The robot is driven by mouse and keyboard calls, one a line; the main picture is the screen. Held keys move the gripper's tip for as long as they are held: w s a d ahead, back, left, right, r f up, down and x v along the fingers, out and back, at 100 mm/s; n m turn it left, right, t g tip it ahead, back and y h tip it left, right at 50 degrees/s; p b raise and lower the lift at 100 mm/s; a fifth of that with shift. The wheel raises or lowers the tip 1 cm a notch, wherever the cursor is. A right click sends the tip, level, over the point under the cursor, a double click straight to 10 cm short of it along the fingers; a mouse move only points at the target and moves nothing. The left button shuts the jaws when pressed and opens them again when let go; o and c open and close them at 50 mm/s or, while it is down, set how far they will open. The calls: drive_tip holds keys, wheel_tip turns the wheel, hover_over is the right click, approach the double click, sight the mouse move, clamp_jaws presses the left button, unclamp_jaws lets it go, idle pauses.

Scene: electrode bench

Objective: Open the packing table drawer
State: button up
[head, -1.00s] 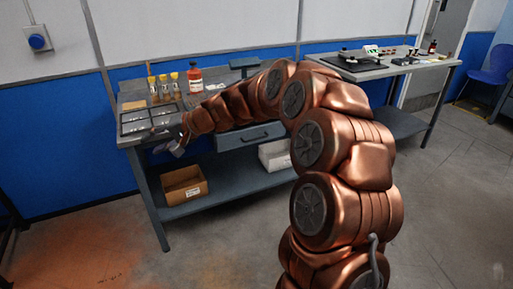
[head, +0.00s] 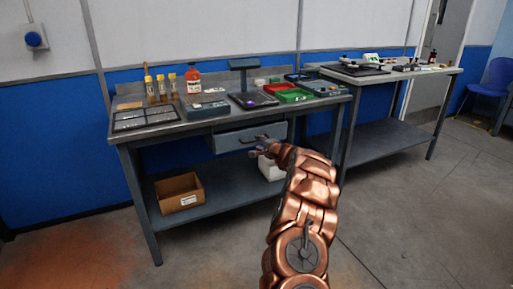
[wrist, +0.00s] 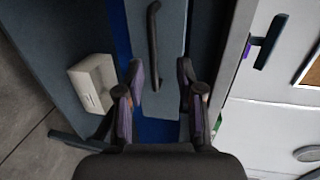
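The packing table drawer (head: 228,141) is a grey front under the tabletop in the head view. It looks shut, with a dark bar handle (head: 262,138) across it. In the wrist view the drawer front (wrist: 172,90) runs up the middle and its handle (wrist: 153,45) lies beyond the fingertips. My gripper (wrist: 160,72) is open and empty, with a finger on each side of the handle's line. It appears apart from the handle. In the head view my gripper (head: 259,150) is just below and in front of the handle, and its fingers are small there.
The packing table (head: 128,134) carries a tray, vials, a red-brown bottle (head: 193,78), a scale and coloured bins. Its lower shelf holds a cardboard box (head: 180,193) and a white bin (head: 270,170), partly behind my arm. Floor in front is clear.

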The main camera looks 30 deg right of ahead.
sight(256, 140)
drive_tip(key=shift+h, duration=0.3)
drive_tip(key=shift+w+d+f+p, duration=0.25)
drive_tip(key=shift+w+d+f, duration=0.2)
drive_tip(key=shift+w, duration=0.75)
drive_tip(key=shift+w+d+f+p, duration=0.3)
drive_tip(key=shift+w+f, duration=0.15)
drive_tip(key=shift+w, duration=0.8)
drive_tip(key=shift+w+d+f+p, duration=0.25)
drive_tip(key=shift+w+d+f, duration=0.2)
drive_tip(key=shift+w, duration=0.75)
drive_tip(key=shift+c, duration=0.2)
drive_tip(key=shift+a, duration=0.1)
clamp_jaws()
